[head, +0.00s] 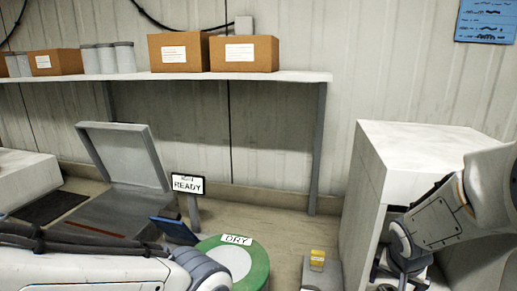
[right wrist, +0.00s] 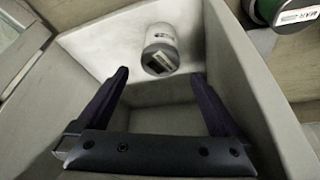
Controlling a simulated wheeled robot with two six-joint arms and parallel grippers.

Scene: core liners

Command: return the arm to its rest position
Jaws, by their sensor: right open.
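My right arm (head: 445,215) comes in from the right in the head view and reaches to the front of a white box-like cabinet (head: 375,185). In the right wrist view my right gripper (right wrist: 159,76) is open, its two dark fingers spread wide with nothing between them. A small white and grey canister (right wrist: 160,38) with a dark label stands just beyond the fingertips, inside a pale walled compartment (right wrist: 90,45). It is apart from both fingers.
A grey case with a raised lid (head: 125,155) is behind my left arm. A yellow-topped grey block (head: 318,262) is near the cabinet. A shelf (head: 280,77) holds boxes.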

